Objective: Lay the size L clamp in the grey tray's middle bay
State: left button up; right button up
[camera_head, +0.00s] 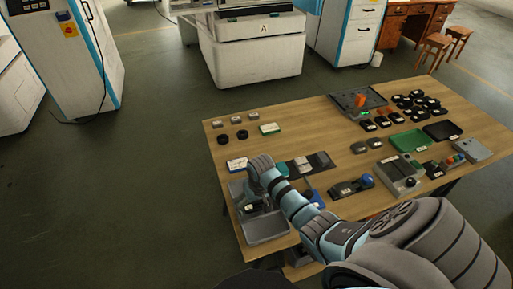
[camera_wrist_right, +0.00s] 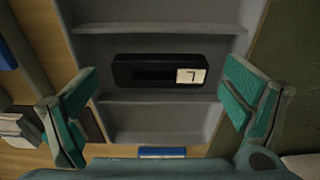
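The grey tray (camera_wrist_right: 165,125) lies below my right gripper, with two cross ridges splitting it into bays. The size L clamp (camera_wrist_right: 150,70), a black bar with a white label whose letter looks like an upside-down L, lies in the middle bay between the ridges. My right gripper (camera_wrist_right: 160,100) is open, its teal-padded fingers apart on either side of the clamp, not touching it. In the head view my right gripper (camera_head: 252,192) is over the tray (camera_head: 265,230) and its arm hides part of it. The left gripper is not in view.
Dark clamp-like pieces lie on the wooden table (camera_head: 300,115) right of the arm, near a grey block with a dark knob (camera_head: 398,172). A green tray (camera_head: 410,140) stands further right. The near tray bay is empty.

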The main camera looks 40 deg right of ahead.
notch_tip(320, 180, up, 12)
jog(key=s+p, duration=0.1)
jog(key=p, duration=0.2)
jog(key=shift+s+a+p, duration=0.15)
jog(key=shift+a+p, duration=0.1)
jog(key=shift+p, duration=0.1)
